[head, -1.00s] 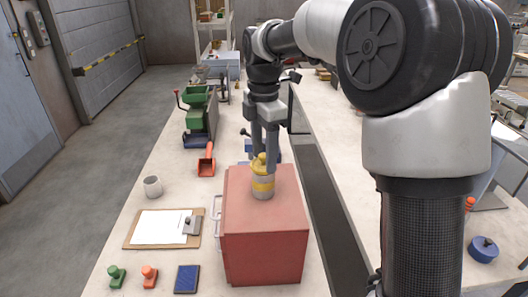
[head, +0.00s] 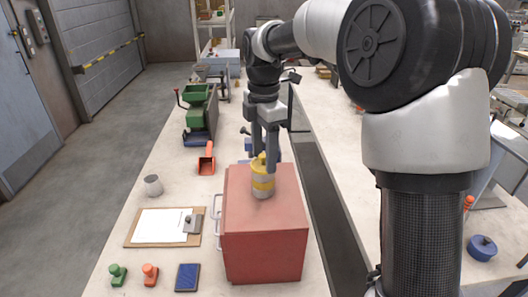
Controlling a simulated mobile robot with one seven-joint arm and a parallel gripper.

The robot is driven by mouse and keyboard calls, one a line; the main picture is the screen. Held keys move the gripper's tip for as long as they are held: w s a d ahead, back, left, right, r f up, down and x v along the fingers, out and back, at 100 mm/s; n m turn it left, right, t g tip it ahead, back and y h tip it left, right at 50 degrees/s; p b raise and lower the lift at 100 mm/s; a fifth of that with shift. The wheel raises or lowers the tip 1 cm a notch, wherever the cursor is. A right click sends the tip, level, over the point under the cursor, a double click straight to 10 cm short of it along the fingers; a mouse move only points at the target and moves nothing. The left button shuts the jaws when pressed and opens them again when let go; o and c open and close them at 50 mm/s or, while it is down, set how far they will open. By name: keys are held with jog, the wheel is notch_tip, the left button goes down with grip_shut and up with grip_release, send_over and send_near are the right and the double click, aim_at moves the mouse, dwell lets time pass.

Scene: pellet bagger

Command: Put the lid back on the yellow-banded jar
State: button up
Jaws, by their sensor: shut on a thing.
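The yellow-banded jar (head: 263,187) stands upright on top of the red cabinet (head: 262,240). It is pale grey with a yellow band. The yellow lid (head: 259,165) is at the jar's mouth, level as far as I can see. Whether it is fully seated cannot be told at this size. My gripper (head: 265,161) points straight down over the jar, shut on the knob of the lid. The fingers hide part of the lid and its knob.
On the bench left of the cabinet are a clipboard (head: 162,227), a grey cup (head: 153,185), an orange scoop (head: 206,160), stamps (head: 150,275) and a blue pad (head: 187,277). A green-hoppered machine (head: 199,113) stands farther back. A dark gap separates the right bench.

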jog(key=o, duration=1.6)
jog(key=shift+r+p, duration=2)
jog(key=shift+r, duration=1.5)
jog(key=shift+c, duration=0.3)
grip_shut()
